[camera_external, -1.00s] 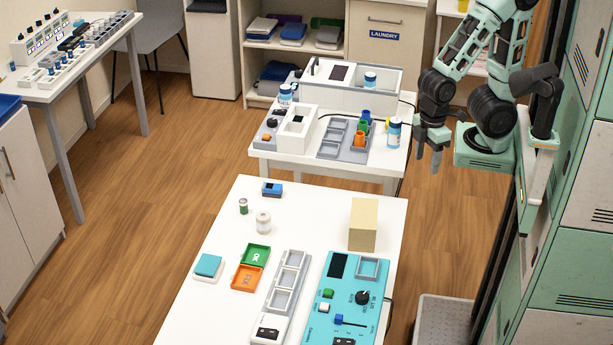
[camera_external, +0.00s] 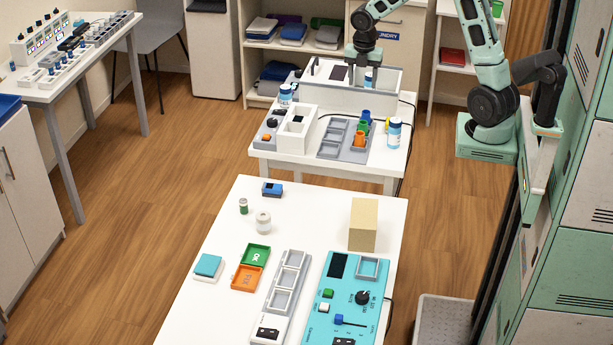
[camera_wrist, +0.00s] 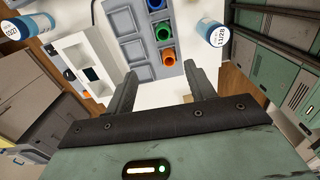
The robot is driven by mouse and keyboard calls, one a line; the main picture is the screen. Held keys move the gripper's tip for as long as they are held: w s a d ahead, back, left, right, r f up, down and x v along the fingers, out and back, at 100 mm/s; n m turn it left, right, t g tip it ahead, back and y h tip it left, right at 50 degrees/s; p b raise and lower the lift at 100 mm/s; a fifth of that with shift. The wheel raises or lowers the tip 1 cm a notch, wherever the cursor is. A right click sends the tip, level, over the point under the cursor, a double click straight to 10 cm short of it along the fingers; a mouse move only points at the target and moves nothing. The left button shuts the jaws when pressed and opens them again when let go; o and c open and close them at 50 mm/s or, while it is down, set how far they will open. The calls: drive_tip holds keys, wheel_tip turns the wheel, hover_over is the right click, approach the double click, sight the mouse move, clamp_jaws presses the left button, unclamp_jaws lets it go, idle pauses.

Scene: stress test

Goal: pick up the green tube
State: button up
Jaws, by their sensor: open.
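The green tube (camera_external: 362,127) stands in a grey tray (camera_external: 329,153) on the rear white table, between a blue tube (camera_external: 366,115) and an orange tube (camera_external: 358,140). In the wrist view the green tube (camera_wrist: 163,33) shows its open round end, with the blue tube (camera_wrist: 155,5) above and the orange tube (camera_wrist: 168,56) below it. My gripper (camera_external: 363,62) is up over the back of that table, apart from the tubes. In the wrist view my gripper (camera_wrist: 160,75) is open, with nothing between its fingers.
A white-and-blue bottle (camera_external: 394,134) stands right of the tray. A white box (camera_external: 295,130) stands to its left, and a long grey-white bin (camera_external: 325,90) lies behind. The front table (camera_external: 225,225) holds a tan block (camera_external: 363,225), a teal panel (camera_external: 345,300) and small containers.

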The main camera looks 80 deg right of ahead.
drive_tip(key=p, duration=0.1)
hover_over(363, 129)
drive_tip(key=w+d, duration=0.1)
drive_tip(key=d, duration=0.1)
drive_tip(key=f, duration=1.2)
drive_tip(key=shift+a+f, duration=0.1)
drive_tip(key=shift+a, duration=0.15)
drive_tip(key=shift+s+f+p, duration=0.2)
drive_tip(key=shift+f+p, duration=0.25)
drive_tip(key=shift+f, duration=0.9)
drive_tip(key=shift+s+f+p, duration=0.15)
drive_tip(key=shift+f+p, duration=0.3)
drive_tip(key=shift+f, duration=0.85)
drive_tip(key=c, duration=1)
